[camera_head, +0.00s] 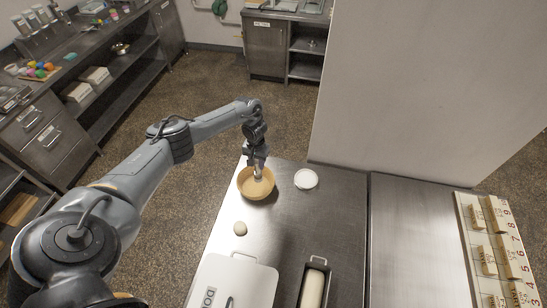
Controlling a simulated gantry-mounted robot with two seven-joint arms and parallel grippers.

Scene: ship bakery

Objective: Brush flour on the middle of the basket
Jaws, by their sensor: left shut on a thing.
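A round tan basket (257,194) stands on the steel table near its far left edge. My left gripper (257,170) is over the basket, pointing down. It is shut on a small light-coloured brush (258,176), whose lower end reaches into the basket. Whether the brush touches the basket's inner surface cannot be told. Flour in the basket cannot be made out clearly at this size. My right gripper is not in view.
A white round dish (306,179) sits right of the basket. A small pale round thing (240,228) lies in front. A lidded white box (233,283) and a loaf tin with pale dough (314,285) stand nearer. A tall pale wall block (420,90) rises behind the table.

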